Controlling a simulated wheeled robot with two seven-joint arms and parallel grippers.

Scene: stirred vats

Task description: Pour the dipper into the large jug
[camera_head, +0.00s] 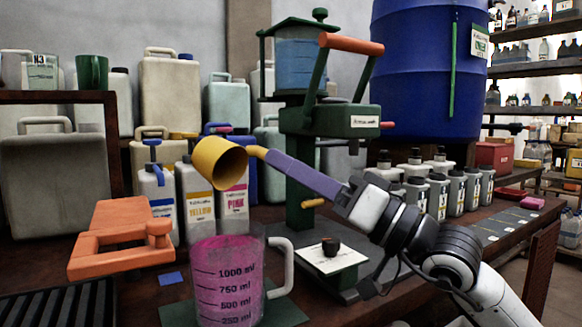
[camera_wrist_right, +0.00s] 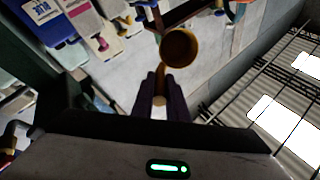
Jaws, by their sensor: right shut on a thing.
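The yellow dipper (camera_head: 207,160) is tilted onto its side above the large jug, its mouth facing right and toward the camera. No liquid shows in its mouth. My right gripper (camera_head: 272,160) is shut on the dipper's handle, with purple fingers. In the right wrist view the dipper cup (camera_wrist_right: 180,47) shows beyond the fingers (camera_wrist_right: 160,98). The large jug (camera_head: 230,288) stands upright on a dark green mat, with pink contents, dark volume marks and a pale handle at its right. The dipper is apart from the jug. My left gripper is out of view.
An orange clamp-like object (camera_head: 122,240) lies left of the jug. A green press stand (camera_head: 300,185) with an orange lever rises behind my arm. Labelled bottles (camera_head: 200,205) stand behind the dipper. Grey bottles (camera_head: 438,195) line the right, near a blue barrel (camera_head: 420,70).

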